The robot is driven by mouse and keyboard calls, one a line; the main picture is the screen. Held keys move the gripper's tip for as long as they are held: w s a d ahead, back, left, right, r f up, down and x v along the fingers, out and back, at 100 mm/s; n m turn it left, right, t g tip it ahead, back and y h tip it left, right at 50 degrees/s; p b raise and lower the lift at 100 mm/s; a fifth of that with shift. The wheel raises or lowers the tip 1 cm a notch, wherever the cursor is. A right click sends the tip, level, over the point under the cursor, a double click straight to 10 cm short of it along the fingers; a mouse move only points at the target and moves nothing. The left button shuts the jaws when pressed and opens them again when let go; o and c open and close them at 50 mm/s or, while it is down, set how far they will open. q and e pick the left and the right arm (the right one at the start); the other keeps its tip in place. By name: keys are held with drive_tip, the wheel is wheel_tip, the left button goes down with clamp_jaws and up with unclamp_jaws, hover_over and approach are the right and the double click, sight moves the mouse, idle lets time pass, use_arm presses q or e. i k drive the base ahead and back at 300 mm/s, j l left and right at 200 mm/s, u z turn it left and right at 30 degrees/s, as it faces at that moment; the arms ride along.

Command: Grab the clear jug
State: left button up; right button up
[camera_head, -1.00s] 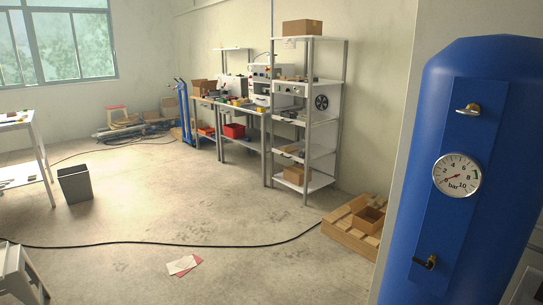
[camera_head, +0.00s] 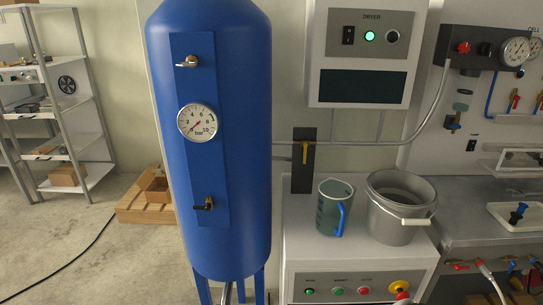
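The clear jug (camera_head: 334,207) stands upright on top of a white control cabinet (camera_head: 341,256). It is see-through with a bluish-grey tint and has a blue handle on its right side. A grey metal bucket (camera_head: 399,206) with a wire handle and pale grip stands close to its right. Neither of my grippers is in view.
A tall blue pressure tank (camera_head: 250,150) with a gauge stands left of the jug. A dryer panel (camera_head: 361,58) hangs on the wall above, with a grey hose below it. A steel bench with valves is at the right. Metal shelves (camera_head: 60,110) and open floor lie left.

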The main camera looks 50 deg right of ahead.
sight(335, 214)
drive_tip(key=z, duration=2)
